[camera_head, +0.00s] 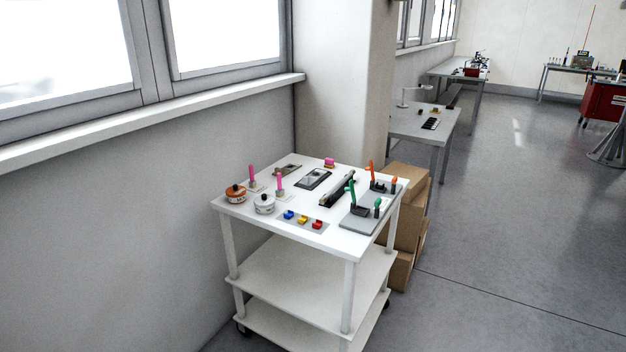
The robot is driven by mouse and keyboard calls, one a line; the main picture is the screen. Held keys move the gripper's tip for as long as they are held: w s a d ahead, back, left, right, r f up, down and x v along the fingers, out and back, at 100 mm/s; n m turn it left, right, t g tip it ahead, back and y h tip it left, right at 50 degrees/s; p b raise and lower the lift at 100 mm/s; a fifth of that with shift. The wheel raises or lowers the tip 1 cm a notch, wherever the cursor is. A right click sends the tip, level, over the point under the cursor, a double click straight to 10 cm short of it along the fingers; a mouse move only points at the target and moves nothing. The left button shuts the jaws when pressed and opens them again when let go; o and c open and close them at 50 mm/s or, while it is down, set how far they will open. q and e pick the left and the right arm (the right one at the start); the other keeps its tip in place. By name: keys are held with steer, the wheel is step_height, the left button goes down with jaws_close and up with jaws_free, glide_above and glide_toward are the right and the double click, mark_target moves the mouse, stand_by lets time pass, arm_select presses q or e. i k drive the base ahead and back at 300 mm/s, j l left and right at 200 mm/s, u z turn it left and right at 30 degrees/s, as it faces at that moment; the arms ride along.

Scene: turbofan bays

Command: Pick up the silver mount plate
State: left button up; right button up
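A white cart (343,247) stands by the wall below the window, with small parts on its top. A flat plate with a dark border and a paler, shiny middle (314,178) lies near the middle of the top. A smaller grey-brown plate (287,171) lies behind it to the left. Both are small in the picture, and I cannot tell for sure which is the silver mount plate. Neither of my grippers is in view.
Cardboard boxes (408,215) stand behind.

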mark_target(312, 179)
steer(key=i+l+z, duration=0.4)
steer(key=i+z, duration=0.2)
steer(key=i+l+z, duration=0.15)
steer(key=i, duration=0.35)
steer(key=i+z, duration=0.15)
steer(key=i, duration=0.4)
steer(key=i+l+u, duration=0.15)
steer(key=i+u, duration=0.25)
steer(key=i+l+u, duration=0.8)
